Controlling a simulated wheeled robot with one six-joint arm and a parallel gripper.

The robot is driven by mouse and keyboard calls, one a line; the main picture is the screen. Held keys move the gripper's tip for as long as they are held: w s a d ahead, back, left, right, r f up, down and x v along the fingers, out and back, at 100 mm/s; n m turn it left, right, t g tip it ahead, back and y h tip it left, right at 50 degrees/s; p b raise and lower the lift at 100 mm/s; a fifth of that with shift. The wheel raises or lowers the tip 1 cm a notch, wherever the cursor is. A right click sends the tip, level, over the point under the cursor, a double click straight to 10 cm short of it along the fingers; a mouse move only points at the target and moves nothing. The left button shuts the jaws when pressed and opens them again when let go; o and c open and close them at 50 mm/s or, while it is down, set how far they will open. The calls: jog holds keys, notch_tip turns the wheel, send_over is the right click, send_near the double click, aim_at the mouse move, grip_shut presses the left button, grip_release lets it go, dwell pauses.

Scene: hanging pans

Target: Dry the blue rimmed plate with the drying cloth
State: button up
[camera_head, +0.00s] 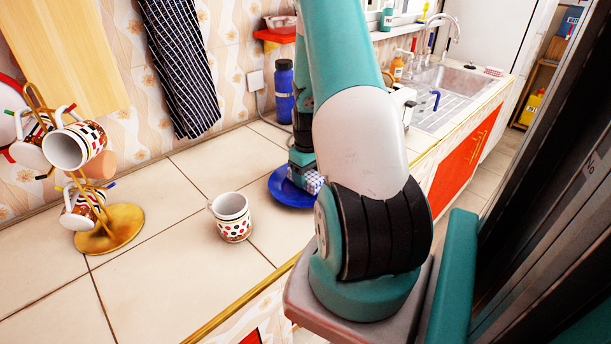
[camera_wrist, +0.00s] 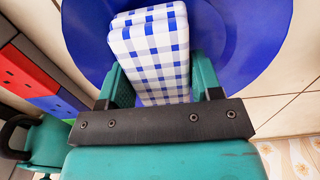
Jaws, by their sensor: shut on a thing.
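The blue plate (camera_head: 287,193) lies on the tiled counter, partly hidden behind my arm. It also shows in the wrist view (camera_wrist: 258,50), beneath the cloth. The drying cloth (camera_wrist: 152,52) is a folded blue-and-white checked block between the fingers of my gripper (camera_wrist: 162,85). My gripper is shut on the cloth and holds it over the plate. In the head view a small part of the cloth (camera_head: 313,181) shows at the plate's right side. The cloth seems to be at the plate's surface, but I cannot tell whether they touch.
A patterned mug (camera_head: 233,217) stands left of the plate. A gold mug tree (camera_head: 110,232) with several mugs is further left. A blue bottle (camera_head: 284,92) stands by the wall behind. The sink (camera_head: 440,85) is at the back right. The counter's front left is clear.

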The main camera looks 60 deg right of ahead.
jog(key=shift+w+a+f, duration=0.2)
jog(key=shift+a, duration=0.55)
jog(key=shift+w+a+r, duration=0.2)
jog(key=shift+w+a, duration=0.05)
jog(key=shift+a, duration=0.5)
jog(key=shift+s+d+f, duration=0.1)
jog(key=shift+s+d, duration=0.05)
jog(key=shift+d, duration=0.25)
jog(key=shift+s+d+f, duration=0.1)
jog(key=shift+d, duration=0.3)
jog(key=shift+s+d+r, duration=0.2)
jog(key=shift+s+d, duration=0.05)
jog(key=shift+d, duration=0.45)
jog(key=shift+w+a+f, duration=0.2)
jog(key=shift+w+a, duration=0.05)
jog(key=shift+a, duration=0.5)
jog(key=shift+r, duration=0.1)
notch_tip(320, 180, up, 8)
jog(key=p, duration=0.6)
jog(key=shift+p, duration=0.4)
